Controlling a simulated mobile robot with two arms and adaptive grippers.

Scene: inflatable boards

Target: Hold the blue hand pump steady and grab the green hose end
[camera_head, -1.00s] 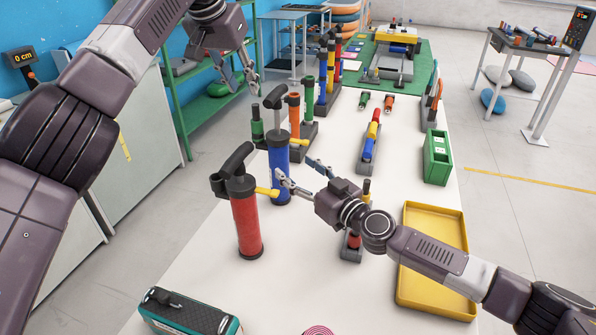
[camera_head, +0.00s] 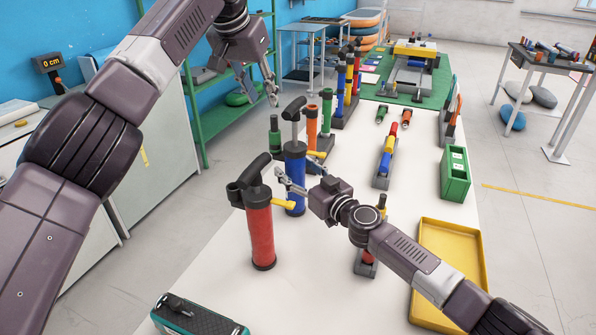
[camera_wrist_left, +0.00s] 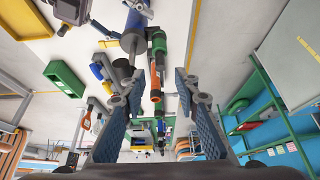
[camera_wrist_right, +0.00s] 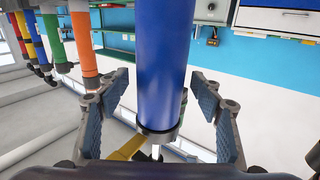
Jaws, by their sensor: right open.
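The blue hand pump (camera_head: 295,176) stands upright on the white table, behind a red pump in the head view. My right gripper (camera_head: 297,170) is open around the blue pump's barrel. In the right wrist view the blue barrel (camera_wrist_right: 165,60) runs between its two fingers, with gaps on both sides. My left gripper (camera_head: 263,90) is open and empty in the air, up and left of the pumps. The left wrist view shows its spread fingers (camera_wrist_left: 160,105) and the blue pump (camera_wrist_left: 133,42) beyond them. I cannot make out a green hose end for certain.
The red pump (camera_head: 260,232) with a yellow nozzle stands close in front. Green (camera_head: 275,135) and orange (camera_head: 312,125) cylinders stand behind the blue pump. A yellow tray (camera_head: 447,262), green box (camera_head: 455,175) and teal case (camera_head: 198,316) are also on the table.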

